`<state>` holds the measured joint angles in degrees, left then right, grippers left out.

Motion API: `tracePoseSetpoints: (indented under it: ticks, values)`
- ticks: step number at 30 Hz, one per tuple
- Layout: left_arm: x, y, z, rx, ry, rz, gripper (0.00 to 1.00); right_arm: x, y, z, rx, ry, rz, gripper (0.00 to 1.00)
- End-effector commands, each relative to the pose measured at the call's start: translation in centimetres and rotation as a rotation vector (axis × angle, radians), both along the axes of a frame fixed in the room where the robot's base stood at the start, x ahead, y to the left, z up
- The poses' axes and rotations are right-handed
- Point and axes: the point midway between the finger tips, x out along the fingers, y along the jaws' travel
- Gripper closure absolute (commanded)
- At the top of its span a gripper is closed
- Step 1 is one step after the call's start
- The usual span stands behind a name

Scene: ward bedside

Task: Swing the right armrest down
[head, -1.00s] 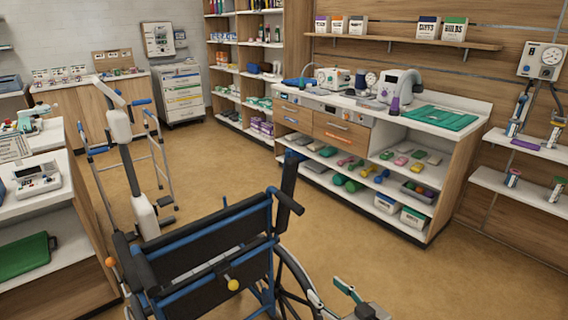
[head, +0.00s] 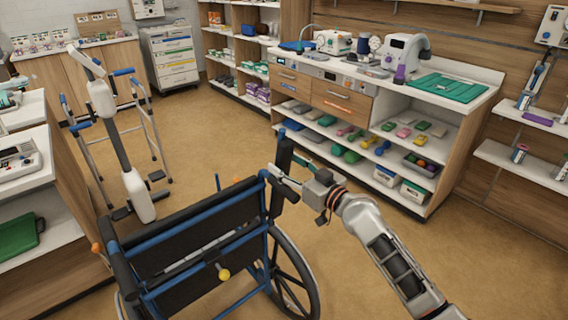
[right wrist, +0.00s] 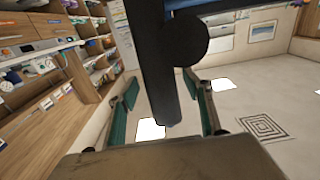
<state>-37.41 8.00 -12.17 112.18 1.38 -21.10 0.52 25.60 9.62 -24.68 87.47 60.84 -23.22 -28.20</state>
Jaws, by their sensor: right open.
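The wheelchair (head: 200,228) has a blue frame and dark backrest and stands in the lower middle of the head view. Its right armrest (head: 285,153) is a dark padded bar standing upright at the chair's right side. My right gripper (head: 284,181) is beside the lower part of this armrest, fingers pointing left toward it. A round dark end (right wrist: 185,38) is close to the camera. My left gripper is out of view.
A counter with open shelves (head: 385,155) stands behind the chair. A pale lift-like stand (head: 121,150) and a walking frame (head: 150,130) are at the left. Floor is clear to the chair's right.

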Motion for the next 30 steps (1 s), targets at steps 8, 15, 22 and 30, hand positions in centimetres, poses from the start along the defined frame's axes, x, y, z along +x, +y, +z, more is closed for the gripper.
tracePoseSetpoints:
  ticks: [8,15,22,30]
  values:
    - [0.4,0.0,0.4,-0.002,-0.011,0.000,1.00,1.1,0.9,0.0,0.001,0.001,0.000,0.50]
    - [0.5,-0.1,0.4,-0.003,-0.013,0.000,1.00,1.1,0.8,0.0,0.000,0.000,0.000,0.66]
    - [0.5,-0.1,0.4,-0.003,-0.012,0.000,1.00,1.1,0.8,0.0,-0.001,0.001,0.000,1.00]
    - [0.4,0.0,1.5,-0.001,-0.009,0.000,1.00,2.0,1.5,0.6,-0.021,0.027,0.000,1.00]
